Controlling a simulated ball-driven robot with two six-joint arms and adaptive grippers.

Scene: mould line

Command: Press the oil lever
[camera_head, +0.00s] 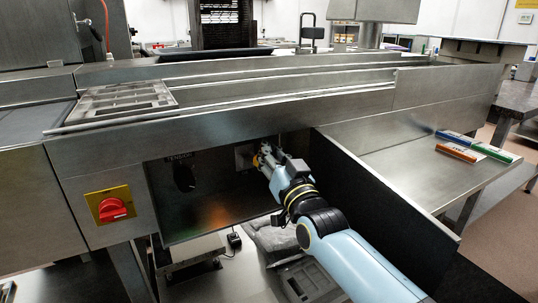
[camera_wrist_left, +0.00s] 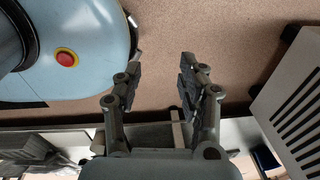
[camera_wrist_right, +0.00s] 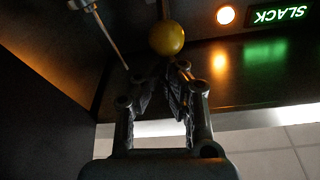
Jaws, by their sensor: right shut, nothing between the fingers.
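A yellow ball knob (camera_wrist_right: 167,38), seemingly the oil lever's end, shows just beyond my right fingertips in the right wrist view. In the head view a small yellow patch (camera_head: 257,160) shows beside the same gripper. My right gripper (camera_head: 268,152) reaches into the dark recess under the line; in the right wrist view its fingers (camera_wrist_right: 165,72) are shut and empty. The knob is close to the tips; I cannot tell whether they touch. The lever's shaft is not clearly seen. My left gripper (camera_wrist_left: 157,78) is open and empty in the left wrist view, outside the head view.
A thin metal rod (camera_wrist_right: 105,35) hangs left of the knob. A lit orange lamp (camera_wrist_right: 225,15) and green "SLACK" sign (camera_wrist_right: 279,18) are to its right. A dark panel (camera_head: 385,195) bounds the recess at right. A red switch (camera_head: 112,210) sits left. Coloured boxes (camera_head: 460,152) lie on the right shelf.

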